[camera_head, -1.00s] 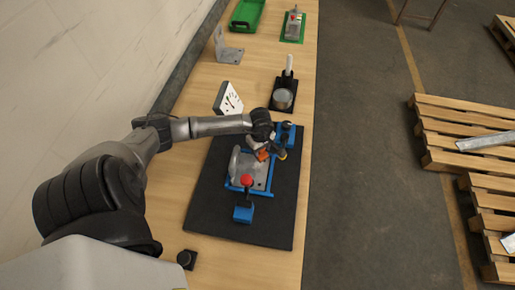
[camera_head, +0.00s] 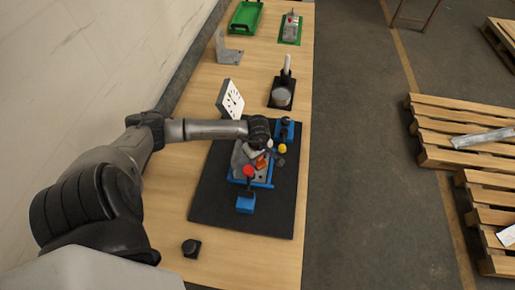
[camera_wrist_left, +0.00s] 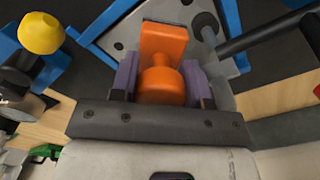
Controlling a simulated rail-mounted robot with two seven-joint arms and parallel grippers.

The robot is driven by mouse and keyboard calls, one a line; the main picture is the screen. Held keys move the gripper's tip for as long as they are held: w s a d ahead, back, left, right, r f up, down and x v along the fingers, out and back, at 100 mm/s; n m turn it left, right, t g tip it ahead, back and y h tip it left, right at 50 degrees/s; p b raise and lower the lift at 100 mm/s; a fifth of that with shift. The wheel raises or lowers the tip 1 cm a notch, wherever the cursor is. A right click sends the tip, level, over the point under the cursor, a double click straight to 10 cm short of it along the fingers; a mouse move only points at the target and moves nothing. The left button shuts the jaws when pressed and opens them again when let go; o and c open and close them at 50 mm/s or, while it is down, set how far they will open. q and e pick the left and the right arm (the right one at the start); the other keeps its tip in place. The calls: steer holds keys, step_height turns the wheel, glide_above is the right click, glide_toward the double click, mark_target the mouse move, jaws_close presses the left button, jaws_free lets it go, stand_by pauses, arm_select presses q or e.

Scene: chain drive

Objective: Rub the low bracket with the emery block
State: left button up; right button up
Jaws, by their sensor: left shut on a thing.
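My left gripper (camera_head: 262,155) is shut on an orange block with a rounded knob, which I take to be the emery block (camera_head: 262,163). In the left wrist view the orange block (camera_wrist_left: 163,60) sits between the two purple-grey fingers (camera_wrist_left: 163,80). The grey metal bracket (camera_head: 240,158) lies in a blue fixture (camera_head: 270,184) on the black mat. The block is over the bracket's plate, which also shows in the left wrist view (camera_wrist_left: 130,32). I cannot tell whether they touch. My right gripper is not in view.
A red-knobbed clamp (camera_head: 248,172) and a yellow knob (camera_wrist_left: 42,33) stand close to the gripper. A white dial board (camera_head: 230,98), another grey angle bracket (camera_head: 227,50) and a green tray (camera_head: 245,17) are farther up the bench.

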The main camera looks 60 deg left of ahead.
arm_select(q)
steer(key=shift+w+a+r, duration=0.15)
steer(key=shift+a+r, duration=0.1)
steer(key=shift+r, duration=0.4)
steer(key=shift+r+p, duration=0.35)
steer(key=shift+p, duration=0.1)
steer(key=shift+d+r+p, duration=0.1)
steer(key=shift+r+p, duration=0.35)
steer(key=shift+r, duration=0.3)
step_height(320, 180, up, 2)
steer(key=shift+r+p, duration=0.1)
steer(key=shift+p, duration=0.5)
steer(key=shift+r, duration=0.1)
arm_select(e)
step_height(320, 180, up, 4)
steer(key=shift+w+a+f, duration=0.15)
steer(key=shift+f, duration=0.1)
